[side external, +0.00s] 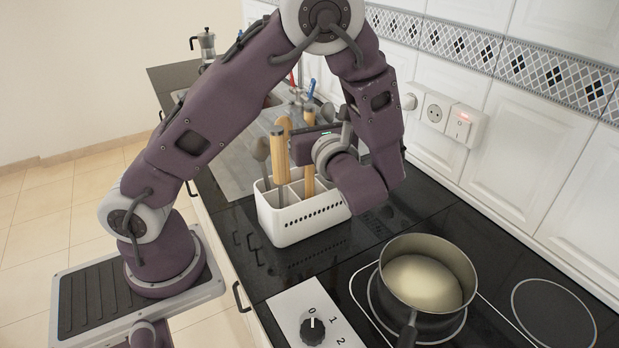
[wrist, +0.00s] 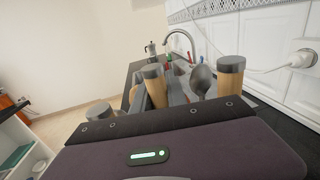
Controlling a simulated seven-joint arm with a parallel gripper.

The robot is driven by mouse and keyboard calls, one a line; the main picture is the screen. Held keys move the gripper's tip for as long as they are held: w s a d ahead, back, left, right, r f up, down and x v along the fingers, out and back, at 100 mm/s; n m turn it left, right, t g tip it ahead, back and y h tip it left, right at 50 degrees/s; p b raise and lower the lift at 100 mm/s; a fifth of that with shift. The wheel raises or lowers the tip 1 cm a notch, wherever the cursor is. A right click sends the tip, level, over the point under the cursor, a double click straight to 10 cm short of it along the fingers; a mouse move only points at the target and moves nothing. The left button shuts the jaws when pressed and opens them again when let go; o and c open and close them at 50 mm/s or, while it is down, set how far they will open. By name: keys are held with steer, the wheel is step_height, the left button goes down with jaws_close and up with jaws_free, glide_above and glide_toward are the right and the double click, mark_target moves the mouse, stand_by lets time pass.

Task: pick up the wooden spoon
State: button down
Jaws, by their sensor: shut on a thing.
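The wooden spoon (side external: 284,125) stands upright, bowl up, in the white utensil holder (side external: 292,231) in the side external view. A pale handle in front covers part of it. My gripper (side external: 302,146) is above the holder, right beside the spoon. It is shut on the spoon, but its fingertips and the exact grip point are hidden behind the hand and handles. In the wrist view the dark hand (wrist: 165,148) covers the lower part, and several grey-capped handles rise behind it.
A dark spoon (side external: 261,150) and light wooden handles (side external: 308,180) crowd the holder. Tiled wall with sockets (side external: 437,110) lies behind. A sink tap (wrist: 182,38) is beyond the holder.

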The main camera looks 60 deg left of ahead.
stand_by(0.4)
step_height(320, 180, up, 18)
steer(key=c, duration=1.9)
jaws_free()
steer(key=shift+c, duration=0.2)
jaws_close()
steer(key=w+d+f+m+t+h, duration=0.2)
steer(key=w+d+m+t+h, duration=0.1)
steer(key=d, duration=0.7)
steer(key=w+d+f+m+t+h, duration=0.3)
steer(key=d+m+t+h, duration=0.3)
steer(key=d, duration=0.4)
steer(key=w+d+f+m+t+h, duration=0.2)
steer(key=w+d+m+t+h, duration=0.1)
steer(key=d, duration=0.7)
steer(key=shift+w+d+f+m+t+h, duration=0.15)
steer(key=shift+w+f+m+t+h, duration=0.2)
steer(key=shift+m+t+h, duration=0.7)
